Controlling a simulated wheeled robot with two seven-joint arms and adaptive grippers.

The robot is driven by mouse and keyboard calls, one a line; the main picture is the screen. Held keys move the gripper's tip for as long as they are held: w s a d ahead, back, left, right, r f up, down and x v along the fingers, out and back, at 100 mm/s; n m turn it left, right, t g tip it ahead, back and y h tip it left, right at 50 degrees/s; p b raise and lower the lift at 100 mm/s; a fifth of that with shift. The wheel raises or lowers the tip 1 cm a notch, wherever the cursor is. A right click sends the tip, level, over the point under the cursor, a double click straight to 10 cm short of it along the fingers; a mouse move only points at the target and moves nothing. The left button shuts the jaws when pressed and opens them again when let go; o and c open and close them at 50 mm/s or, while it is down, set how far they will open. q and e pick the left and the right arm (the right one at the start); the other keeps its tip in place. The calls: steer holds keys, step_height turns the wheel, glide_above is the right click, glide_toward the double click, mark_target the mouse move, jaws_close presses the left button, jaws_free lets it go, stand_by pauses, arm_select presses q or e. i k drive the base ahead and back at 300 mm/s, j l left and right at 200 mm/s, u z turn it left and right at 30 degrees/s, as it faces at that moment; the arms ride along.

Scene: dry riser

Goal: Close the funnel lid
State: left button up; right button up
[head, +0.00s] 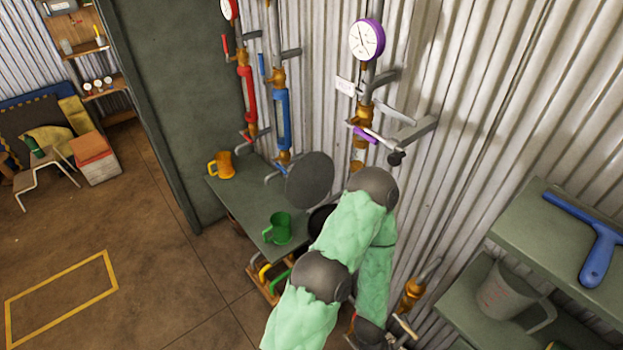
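The funnel lid (309,181) is a dark grey round disc. It stands up steeply, open, at the right end of the green bench. The dark funnel mouth (320,219) shows below it and is partly hidden behind my green-padded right arm. That arm rises from the bottom, bends at a dark joint in front of the wall and runs back down to a dark wrist at the bottom edge. I cannot make out my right gripper beyond that wrist. No part of my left arm or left gripper shows. Nothing of mine is seen touching the lid.
A green mug (278,229) and an orange mug (221,166) stand on the green bench (243,200). Pipes with red, blue and purple handles and gauges (367,40) line the corrugated wall. A shelf at right holds a blue squeegee (598,248) and a measuring jug (508,291). Floor at left is open.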

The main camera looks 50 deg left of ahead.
mark_target(310, 180)
steer(key=j+z, duration=0.1)
steer(key=j, duration=0.35)
steer(key=k+j, duration=0.15)
steer(key=j, duration=0.3)
steer(key=k+j+z, duration=0.15)
steer(key=j, duration=0.3)
steer(key=j+z, duration=0.1)
steer(key=j, duration=0.35)
steer(key=k+j, duration=0.15)
steer(key=j, duration=0.25)
steer(key=k+j+z, duration=0.15)
steer(key=j, duration=0.3)
